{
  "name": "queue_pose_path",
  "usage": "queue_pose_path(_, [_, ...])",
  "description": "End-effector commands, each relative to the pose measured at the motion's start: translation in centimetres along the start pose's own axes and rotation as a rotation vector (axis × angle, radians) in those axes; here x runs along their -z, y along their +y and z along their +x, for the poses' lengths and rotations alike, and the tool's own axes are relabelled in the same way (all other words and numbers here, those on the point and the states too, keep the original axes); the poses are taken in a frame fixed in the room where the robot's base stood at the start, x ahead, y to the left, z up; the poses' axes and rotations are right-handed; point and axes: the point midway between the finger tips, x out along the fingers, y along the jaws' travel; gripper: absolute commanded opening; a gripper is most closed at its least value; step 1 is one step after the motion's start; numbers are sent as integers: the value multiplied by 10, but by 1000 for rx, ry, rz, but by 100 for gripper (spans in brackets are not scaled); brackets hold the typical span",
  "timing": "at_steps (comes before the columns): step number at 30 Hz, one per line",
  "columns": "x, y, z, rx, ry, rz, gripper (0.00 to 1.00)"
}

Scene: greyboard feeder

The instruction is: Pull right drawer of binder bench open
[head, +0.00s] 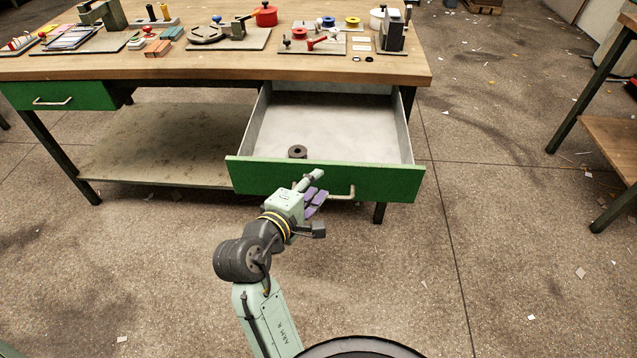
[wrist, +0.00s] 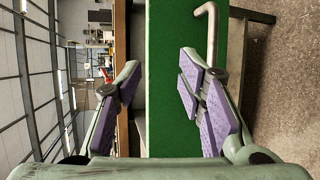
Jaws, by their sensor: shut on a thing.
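The right drawer (head: 325,180) of the binder bench stands well out from the bench, showing its pale, mostly bare inside. Its green front also fills the middle of the wrist view (wrist: 180,140). A metal bar handle (head: 345,192) runs across that front, and in the wrist view the handle (wrist: 212,35) passes behind the right-hand finger. My gripper (head: 314,190) is at the left part of the handle, shut on it. Its purple-padded fingers (wrist: 163,95) look spaced apart, and the exact contact is hidden.
A dark ring-shaped part (head: 297,152) lies inside the drawer near the front. The wooden bench top (head: 200,68) carries tools, spools and tins. The left drawer (head: 60,96) is closed. A lower shelf (head: 160,140) sits below. Floor to the right is mostly clear, with paper scraps.

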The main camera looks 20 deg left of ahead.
Motion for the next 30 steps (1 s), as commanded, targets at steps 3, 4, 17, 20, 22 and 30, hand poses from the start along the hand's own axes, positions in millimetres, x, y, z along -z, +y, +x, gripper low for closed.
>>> queue_pose_path(3, [0, -3, -8, 5, -1, -2, 30])
queue_pose_path(4, [-1, -3, -10, 6, -1, -3, 30])
queue_pose_path(17, [-1, -9, -39, 13, -2, -5, 30])
queue_pose_path(20, [-2, -10, -46, 13, -3, -5, 30])
queue_pose_path(22, [-2, -10, -51, 13, -3, -4, 30])
queue_pose_path(30, [-2, -13, -69, 14, -3, -5, 30])
